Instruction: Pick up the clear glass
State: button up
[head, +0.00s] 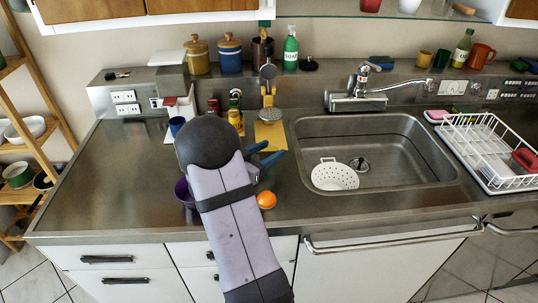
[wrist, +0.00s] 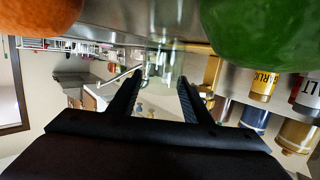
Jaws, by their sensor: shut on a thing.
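In the wrist view, a see-through upright shape, the clear glass (wrist: 166,48), shows between the two dark fingers of my gripper (wrist: 160,82). The fingers are shut on it, one on each side. Its outline is faint against the background. I cannot make out the glass in the head view.
An orange (head: 267,200) lies close in front of my gripper; a purple bowl (head: 183,194) is partly behind my arm. A large green round thing (wrist: 265,30) is near in the wrist view. A yellow board (head: 269,138) stands behind. The sink (head: 400,175) is right.

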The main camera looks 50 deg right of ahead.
notch_tip(320, 180, up, 9)
jog(key=d+f, duration=0.2)
jog(key=s+d+f, duration=0.1)
jog(key=d+f, duration=0.2)
jog(key=s+d+f+p, duration=0.1)
jog(key=d+f, duration=0.1)
jog(key=d, duration=0.1)
jog(key=shift+s+d+f, duration=0.1)
jog(key=shift+d+f, duration=0.1)
jog(key=shift+f, duration=0.1)
jog(key=shift+w, duration=0.2)
